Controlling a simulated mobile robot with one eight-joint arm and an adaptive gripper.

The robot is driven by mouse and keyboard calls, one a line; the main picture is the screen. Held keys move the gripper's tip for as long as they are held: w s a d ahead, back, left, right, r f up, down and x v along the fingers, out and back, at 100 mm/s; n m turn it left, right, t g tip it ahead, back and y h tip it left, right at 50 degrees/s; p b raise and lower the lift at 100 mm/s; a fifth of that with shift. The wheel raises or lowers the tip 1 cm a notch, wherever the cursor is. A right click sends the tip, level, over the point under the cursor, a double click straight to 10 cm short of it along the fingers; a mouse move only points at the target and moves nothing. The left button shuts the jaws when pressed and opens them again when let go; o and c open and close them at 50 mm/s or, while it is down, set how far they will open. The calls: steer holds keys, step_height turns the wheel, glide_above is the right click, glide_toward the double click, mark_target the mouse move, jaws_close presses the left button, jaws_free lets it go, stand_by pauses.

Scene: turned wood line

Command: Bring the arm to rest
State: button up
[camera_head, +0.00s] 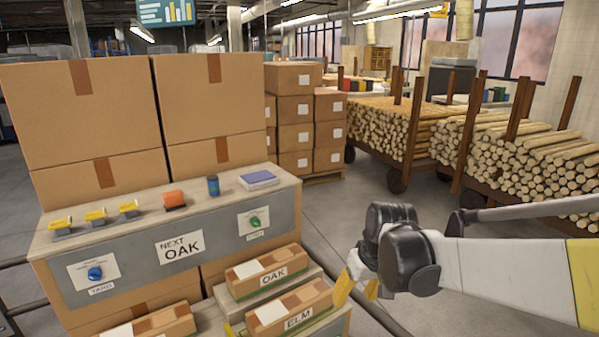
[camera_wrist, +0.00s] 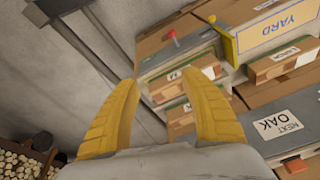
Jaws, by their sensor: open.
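My arm reaches in from the right in the head view, bent at a dark joint. My gripper (camera_head: 355,289) points down with its yellow fingers apart, just right of the ELM box (camera_head: 290,308). In the wrist view the two yellow fingers of my gripper (camera_wrist: 166,92) are spread wide with nothing between them. Whether a finger touches the ELM box cannot be told from the head view.
A bench (camera_head: 120,262) carries a NEXT OAK sign (camera_head: 180,246), a blue button (camera_head: 95,273) and a green button (camera_head: 255,222). An OAK box (camera_head: 262,273) lies behind the ELM box. Large cartons (camera_head: 80,110) stand behind. Log carts (camera_head: 390,130) stand back right; floor between is clear.

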steer(key=s+d+r+m+t, duration=0.1)
steer(key=s+d+r+t, duration=0.1)
steer(key=s, duration=0.7)
steer(key=s+d+r+m+t+h, duration=0.1)
steer(key=s+d+r+m+t, duration=0.1)
steer(key=s, duration=0.8)
steer(key=shift+d+r+h, duration=0.3)
steer(key=shift+d+r, duration=0.5)
steer(key=shift+d, duration=0.35)
